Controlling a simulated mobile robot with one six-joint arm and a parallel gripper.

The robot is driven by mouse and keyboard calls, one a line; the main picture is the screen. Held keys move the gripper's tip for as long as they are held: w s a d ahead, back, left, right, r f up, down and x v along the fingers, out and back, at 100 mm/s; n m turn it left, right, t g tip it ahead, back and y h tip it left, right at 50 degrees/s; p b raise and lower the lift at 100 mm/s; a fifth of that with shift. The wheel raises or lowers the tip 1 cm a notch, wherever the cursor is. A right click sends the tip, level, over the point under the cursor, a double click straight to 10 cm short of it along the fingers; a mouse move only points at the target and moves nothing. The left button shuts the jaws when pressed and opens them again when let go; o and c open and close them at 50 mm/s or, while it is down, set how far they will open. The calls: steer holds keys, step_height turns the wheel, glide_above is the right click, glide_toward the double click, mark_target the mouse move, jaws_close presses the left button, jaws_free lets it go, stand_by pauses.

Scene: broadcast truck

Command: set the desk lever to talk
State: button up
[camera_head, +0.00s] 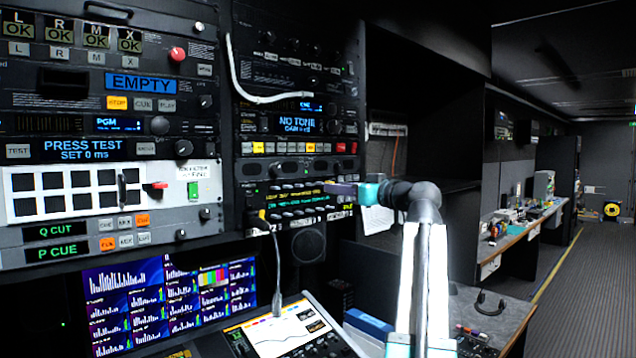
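I cannot tell for certain which control is the desk lever, and I can read no "talk" label. My gripper (330,188) is at the right rack, well to the right of that lever. It points left and is close in front of a row of small knobs; I cannot tell if it touches them. Its fingers are seen edge-on, so their opening is hidden.
A monitor (165,300) with bar graphs is at lower left. A headset (490,303) lies on the grey desk at right. The aisle floor (595,280) at far right is clear.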

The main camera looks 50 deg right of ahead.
mark_target(308, 184)
steer(key=w+p, duration=0.1)
steer(key=w, duration=0.1)
steer(key=w+p, duration=0.1)
steer(key=w, duration=0.4)
steer(key=shift+w+d+r+p, duration=0.1)
steer(key=shift+w+d+p, duration=0.05)
steer(key=shift+d+p, duration=0.2)
steer(key=shift+w+p, duration=0.3)
steer(key=shift+w, duration=0.55)
jaws_close()
